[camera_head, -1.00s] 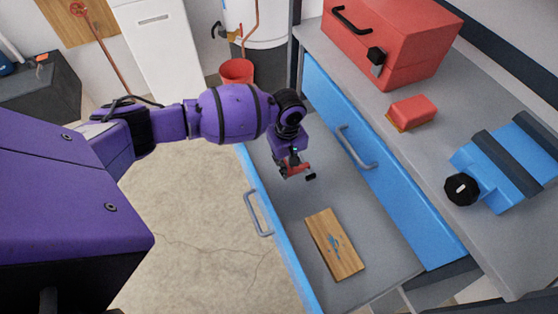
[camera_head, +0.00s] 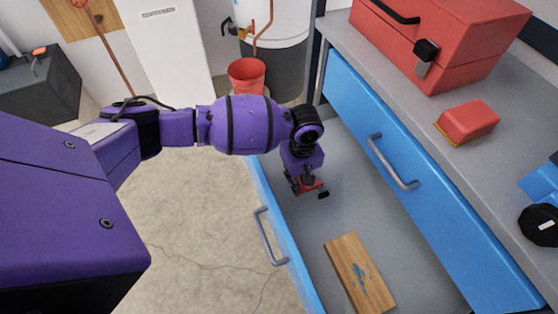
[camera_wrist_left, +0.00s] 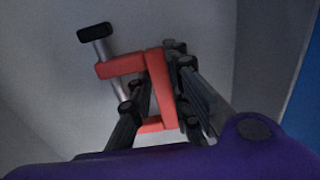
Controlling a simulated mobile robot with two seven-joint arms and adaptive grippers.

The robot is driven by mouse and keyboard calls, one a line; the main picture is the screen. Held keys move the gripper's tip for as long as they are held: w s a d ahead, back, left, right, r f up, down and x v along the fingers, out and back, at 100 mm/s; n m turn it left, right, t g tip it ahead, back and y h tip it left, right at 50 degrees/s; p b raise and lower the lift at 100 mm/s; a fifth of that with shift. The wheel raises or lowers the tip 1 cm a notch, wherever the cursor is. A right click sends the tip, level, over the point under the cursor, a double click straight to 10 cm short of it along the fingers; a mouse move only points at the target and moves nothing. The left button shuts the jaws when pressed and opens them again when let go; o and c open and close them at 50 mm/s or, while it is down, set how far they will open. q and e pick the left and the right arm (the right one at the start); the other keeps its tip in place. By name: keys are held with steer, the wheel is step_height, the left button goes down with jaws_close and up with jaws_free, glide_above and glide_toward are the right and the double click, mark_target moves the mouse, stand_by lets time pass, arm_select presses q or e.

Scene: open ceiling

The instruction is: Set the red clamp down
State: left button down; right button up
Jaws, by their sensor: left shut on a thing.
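The red clamp (camera_head: 312,187) is a small red C-shaped frame with a metal screw and a black end. My left gripper (camera_head: 300,182) is shut on it, inside the open drawer (camera_head: 352,196) of the blue cabinet. In the left wrist view the red clamp (camera_wrist_left: 158,88) sits between the fingers of my left gripper (camera_wrist_left: 160,100), with its screw and black end sticking out at the upper left. The head view does not show clearly whether the clamp touches the drawer floor. My right gripper is not in view.
A wooden board (camera_head: 358,272) with blue marks lies in the near part of the drawer. The drawer floor around the clamp is clear. A red toolbox (camera_head: 455,40) and a red block (camera_head: 467,122) are on the grey countertop (camera_head: 415,118). A red bucket (camera_head: 247,75) stands behind.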

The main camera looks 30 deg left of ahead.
arm_select(q)
steer(key=shift+w, duration=0.2)
steer(key=shift+d+r, duration=0.15)
steer(key=c, duration=1.6)
jaws_free()
steer(key=shift+f, duration=0.2)
steer(key=shift+c, duration=0.2)
